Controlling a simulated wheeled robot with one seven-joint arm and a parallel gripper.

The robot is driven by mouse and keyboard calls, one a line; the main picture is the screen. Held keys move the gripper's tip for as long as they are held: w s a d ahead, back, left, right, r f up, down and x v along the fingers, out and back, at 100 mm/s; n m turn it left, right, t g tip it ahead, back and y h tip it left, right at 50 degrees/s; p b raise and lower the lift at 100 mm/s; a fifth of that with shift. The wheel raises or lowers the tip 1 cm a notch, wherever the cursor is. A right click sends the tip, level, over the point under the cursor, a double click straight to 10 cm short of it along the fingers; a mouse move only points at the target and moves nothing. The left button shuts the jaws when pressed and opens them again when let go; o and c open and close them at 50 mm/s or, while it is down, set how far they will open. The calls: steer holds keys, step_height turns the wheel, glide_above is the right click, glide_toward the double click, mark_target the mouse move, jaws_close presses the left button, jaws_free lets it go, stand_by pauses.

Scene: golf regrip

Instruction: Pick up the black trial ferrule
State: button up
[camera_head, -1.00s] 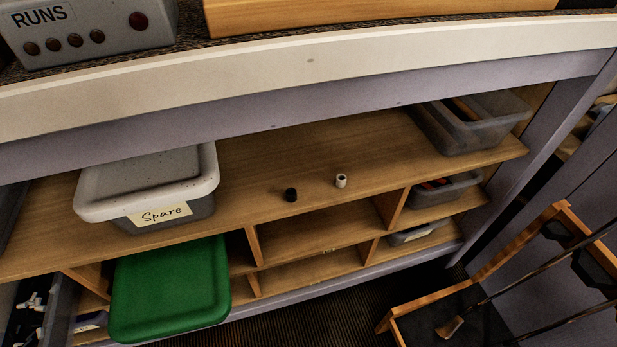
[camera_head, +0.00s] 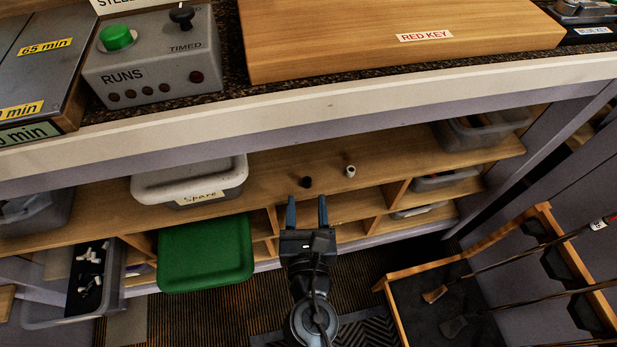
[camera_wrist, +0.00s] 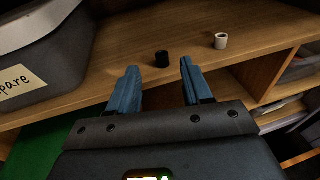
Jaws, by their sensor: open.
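The black trial ferrule (camera_head: 306,182) is a small dark cylinder standing on the wooden shelf under the counter. It also shows in the wrist view (camera_wrist: 162,59), just beyond and between my fingertips. My gripper (camera_head: 306,200) is open and empty, with its blue fingers pointing at the shelf, short of the ferrule and apart from it. A white ferrule-like cylinder (camera_head: 350,171) stands to the right of the black one, and it also shows in the wrist view (camera_wrist: 221,41).
A lidded grey bin labelled Spare (camera_head: 190,181) stands on the shelf to the left. A green lid (camera_head: 205,253) sits below it. Cubbies with dividers lie under the shelf. The counter edge (camera_head: 300,104) overhangs above. A grey bin (camera_head: 480,130) stands at right. Shelf around the ferrules is clear.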

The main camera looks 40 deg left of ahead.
mark_target(307, 184)
steer(key=x, duration=0.3)
steer(key=b+x, duration=0.1)
steer(key=x, duration=0.2)
steer(key=shift+d+f, duration=0.1)
steer(key=shift+f, duration=0.15)
jaws_close()
